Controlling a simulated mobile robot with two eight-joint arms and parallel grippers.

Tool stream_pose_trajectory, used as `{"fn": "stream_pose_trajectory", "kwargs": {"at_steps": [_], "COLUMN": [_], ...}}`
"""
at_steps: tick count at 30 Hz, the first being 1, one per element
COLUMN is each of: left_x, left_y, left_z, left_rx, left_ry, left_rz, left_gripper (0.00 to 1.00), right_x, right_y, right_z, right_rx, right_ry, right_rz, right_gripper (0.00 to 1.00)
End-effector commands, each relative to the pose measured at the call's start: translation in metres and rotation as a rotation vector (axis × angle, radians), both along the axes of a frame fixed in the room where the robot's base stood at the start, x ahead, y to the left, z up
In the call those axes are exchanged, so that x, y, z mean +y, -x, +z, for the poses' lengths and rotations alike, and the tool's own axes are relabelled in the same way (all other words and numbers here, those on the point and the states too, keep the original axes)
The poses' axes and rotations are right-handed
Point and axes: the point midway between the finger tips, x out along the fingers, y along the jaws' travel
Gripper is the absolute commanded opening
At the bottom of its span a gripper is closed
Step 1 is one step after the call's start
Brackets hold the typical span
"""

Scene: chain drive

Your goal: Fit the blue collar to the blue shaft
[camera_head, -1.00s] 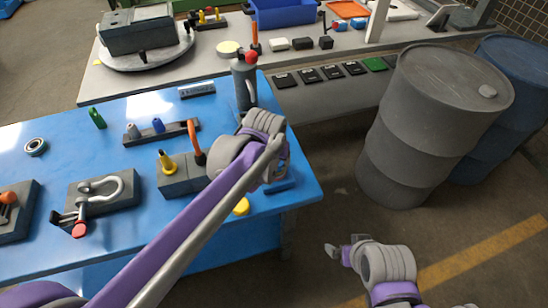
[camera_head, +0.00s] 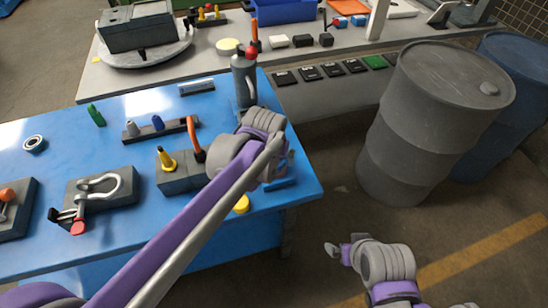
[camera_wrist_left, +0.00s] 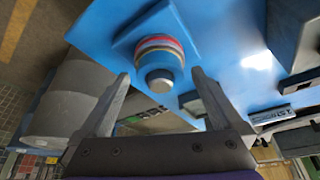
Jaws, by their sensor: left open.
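My left gripper (camera_wrist_left: 160,75) is open, with one finger on each side of a short round stack in the left wrist view. The stack has a grey end (camera_wrist_left: 160,79) toward the camera and blue, red and pale bands (camera_wrist_left: 158,45) behind it. It stands over a blue square plate (camera_wrist_left: 182,22); I cannot tell which band is the shaft or the collar. In the head view the left gripper (camera_head: 272,165) hides most of this spot, and only a blue edge (camera_head: 280,183) shows. A small blue part (camera_head: 158,123) sits on a dark rack. My right gripper (camera_head: 332,250) hangs off the table, its opening unclear.
A grey canister (camera_head: 243,82) with a red top stands behind the left gripper. Dark blocks with yellow and orange parts (camera_head: 180,180) and a shackle fixture (camera_head: 100,190) lie left. A grey barrel (camera_head: 425,130) stands right of the table. The blue table (camera_head: 60,165) has free room.

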Motion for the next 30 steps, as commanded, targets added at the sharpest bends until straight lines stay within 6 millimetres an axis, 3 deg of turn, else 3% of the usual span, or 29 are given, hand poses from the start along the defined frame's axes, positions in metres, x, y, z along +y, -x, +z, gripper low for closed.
{"fn": "stream_pose_trajectory", "kwargs": {"at_steps": [9, 15, 30], "left_x": [0.005, 0.007, 0.008], "left_y": [0.023, 0.034, 0.038], "left_z": [0.057, 0.085, 0.094], "left_rx": [-0.001, -0.001, 0.0], "left_ry": [-0.001, 0.0, 0.0], "left_rz": [-0.002, 0.0, 0.0], "left_gripper": [1.0, 1.0, 1.0], "right_x": [0.0, 0.0, 0.0], "right_y": [-0.001, -0.002, -0.002], "right_z": [0.007, 0.009, 0.009], "right_rx": [-0.003, -0.004, -0.004], "right_ry": [0.0, 0.0, 0.0], "right_rz": [0.0, 0.0, 0.0], "right_gripper": [1.0, 1.0, 1.0]}}
